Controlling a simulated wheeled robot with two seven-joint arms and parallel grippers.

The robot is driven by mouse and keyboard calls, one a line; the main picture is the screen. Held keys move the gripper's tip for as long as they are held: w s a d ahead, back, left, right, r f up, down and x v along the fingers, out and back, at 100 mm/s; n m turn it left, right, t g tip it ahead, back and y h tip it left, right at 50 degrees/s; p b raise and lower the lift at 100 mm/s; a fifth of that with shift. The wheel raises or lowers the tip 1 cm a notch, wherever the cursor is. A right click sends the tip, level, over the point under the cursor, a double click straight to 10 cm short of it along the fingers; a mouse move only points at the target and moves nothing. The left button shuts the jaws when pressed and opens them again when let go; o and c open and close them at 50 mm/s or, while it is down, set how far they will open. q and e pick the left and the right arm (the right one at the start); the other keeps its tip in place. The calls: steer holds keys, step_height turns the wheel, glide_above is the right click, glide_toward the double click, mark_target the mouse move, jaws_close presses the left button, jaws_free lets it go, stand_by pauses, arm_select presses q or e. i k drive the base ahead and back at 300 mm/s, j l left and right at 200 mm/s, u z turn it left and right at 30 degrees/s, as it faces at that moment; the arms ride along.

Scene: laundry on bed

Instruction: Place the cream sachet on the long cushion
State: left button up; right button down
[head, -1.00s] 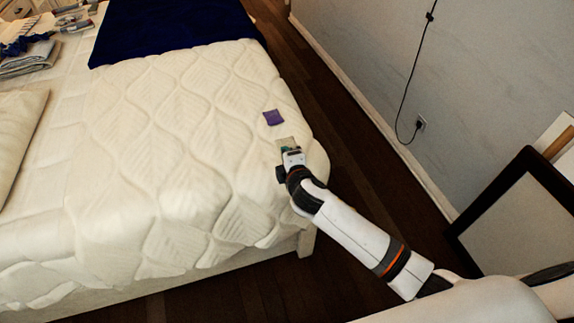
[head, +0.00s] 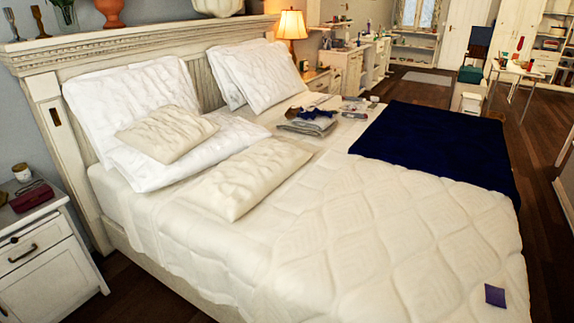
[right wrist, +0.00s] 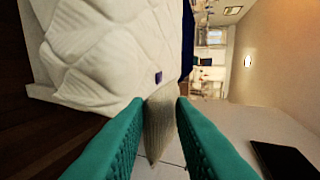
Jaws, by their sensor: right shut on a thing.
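The cream sachet (right wrist: 160,128) is pinched between the two green fingers of my right gripper (right wrist: 161,104) in the right wrist view. It is held up, clear of the bed in that view. Neither of my grippers shows in the head view. A long cream cushion (head: 246,178) lies flat on the bed in the head view, in front of the white pillows. A smaller cream cushion (head: 167,134) rests on a white pillow behind it. The top of the long cushion is bare.
A purple sachet (head: 495,295) lies near the bed's right corner; it also shows in the right wrist view (right wrist: 158,77). A dark blue blanket (head: 440,145) covers the far right side. Folded grey cloth (head: 308,126) lies beyond the long cushion. A nightstand (head: 45,245) stands at left.

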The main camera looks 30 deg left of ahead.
mark_target(251, 167)
steer(key=i+j+u, duration=0.2)
steer(key=j, duration=0.55)
steer(key=i+j+u, duration=0.2)
steer(key=i+j, duration=0.25)
steer(key=j, duration=0.2)
steer(key=i+j+u, duration=0.2)
steer(key=i+j, duration=0.2)
steer(key=j, duration=0.25)
steer(key=i+j+u, duration=0.2)
steer(key=i+j, duration=0.25)
steer(key=j, duration=0.1)
